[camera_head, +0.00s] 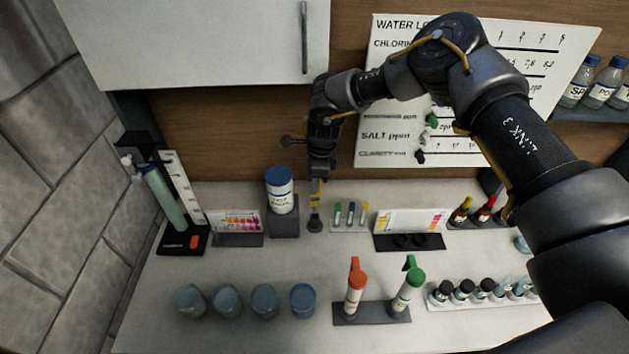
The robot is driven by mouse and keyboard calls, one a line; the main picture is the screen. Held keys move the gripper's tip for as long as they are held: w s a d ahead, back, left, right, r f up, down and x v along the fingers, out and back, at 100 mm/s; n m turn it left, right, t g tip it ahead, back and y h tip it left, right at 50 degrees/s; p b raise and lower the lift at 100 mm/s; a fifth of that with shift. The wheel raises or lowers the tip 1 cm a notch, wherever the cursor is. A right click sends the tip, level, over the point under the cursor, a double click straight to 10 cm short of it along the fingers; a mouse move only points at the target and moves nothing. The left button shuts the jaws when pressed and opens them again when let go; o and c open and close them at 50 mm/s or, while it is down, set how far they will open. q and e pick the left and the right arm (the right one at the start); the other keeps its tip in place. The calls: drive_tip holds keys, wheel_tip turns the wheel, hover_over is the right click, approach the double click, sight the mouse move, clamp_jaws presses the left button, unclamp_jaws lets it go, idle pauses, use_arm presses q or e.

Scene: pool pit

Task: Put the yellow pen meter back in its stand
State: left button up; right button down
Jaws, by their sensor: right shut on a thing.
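The yellow pen meter (316,197) is upright in my right gripper (317,180), which points straight down and is shut on it. Only a short yellow part shows below the fingers. A small dark piece (315,224) shows directly under the yellow part, at counter level; I cannot tell whether it is the stand or the meter's lower end, nor whether they touch. A small white rack (349,228) with green, blue and yellow-topped pieces stands just right of it. My left gripper is not in view.
A blue-capped jar (280,192) on a grey block stands close left of the gripper. Red and green-topped bottles (355,288) stand in front, beside several blue-grey cups (264,300). A colour chart (410,222) stands right. The counter between the rows is clear.

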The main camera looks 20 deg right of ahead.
sight(314, 196)
drive_tip(key=shift+f, duration=0.3)
drive_tip(key=shift+f+b, duration=0.75)
drive_tip(key=shift+b, duration=0.05)
drive_tip(key=shift+f+b, duration=0.95)
drive_tip(key=shift+f, duration=0.3)
drive_tip(key=shift+f+b, duration=0.45)
drive_tip(key=shift+f, duration=0.15)
drive_tip(key=c, duration=1.2)
unclamp_jaws()
drive_tip(key=shift+r, duration=0.1)
drive_tip(key=shift+r+p, duration=1.85)
drive_tip(key=shift+r, duration=1.6)
